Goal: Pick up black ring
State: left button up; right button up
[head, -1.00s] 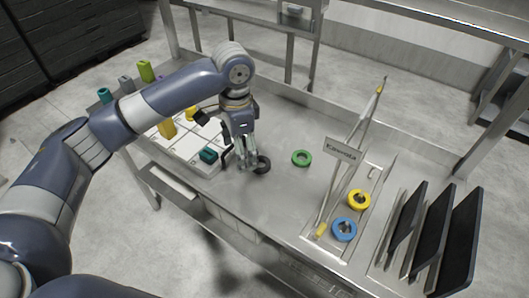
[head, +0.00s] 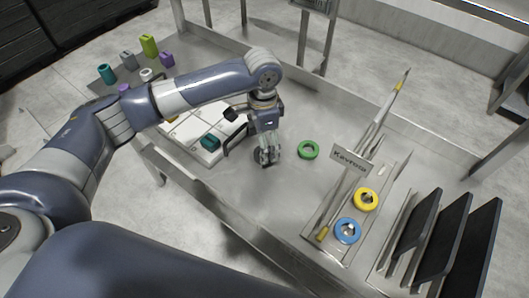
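The black ring (head: 258,155) lies on the metal table, left of the green ring (head: 308,150). My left gripper (head: 269,160) points down at the black ring, and its fingers cover part of it. I cannot tell whether the fingers are around the ring, touching it or just in front of it, or how far they are open. My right gripper is not in view.
A white tray (head: 205,150) with a teal block (head: 210,141) stands left of the gripper. On the right are a sign (head: 351,158), a yellow ring (head: 365,199), a blue ring (head: 347,231) and upright dark plates (head: 442,235). The table's front middle is clear.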

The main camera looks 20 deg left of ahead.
pick_arm(q)
notch_tip(320, 180, down, 3)
jog(key=shift+s+d+f, duration=0.1)
jog(key=shift+d+f, duration=0.05)
jog(key=shift+f, duration=0.05)
jog(key=shift+c, duration=0.3)
jog(key=c, duration=0.9)
jog(key=shift+c, duration=0.6)
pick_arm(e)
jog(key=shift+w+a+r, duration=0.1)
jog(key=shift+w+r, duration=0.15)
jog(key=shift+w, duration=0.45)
pick_arm(q)
jog(key=shift+r, duration=0.1)
jog(key=shift+r, duration=0.55)
notch_tip(320, 180, up, 3)
jog(key=shift+f, duration=0.2)
jog(key=s+d, duration=0.2)
jog(key=s, duration=0.2)
jog(key=s+d+b, duration=0.1)
jog(key=s+d, duration=0.1)
jog(key=s, duration=0.3)
jog(key=s+d+r, duration=0.1)
jog(key=s+d, duration=0.2)
jog(key=s, duration=0.2)
jog(key=shift+s+d+r, duration=0.1)
jog(key=shift+s, duration=0.05)
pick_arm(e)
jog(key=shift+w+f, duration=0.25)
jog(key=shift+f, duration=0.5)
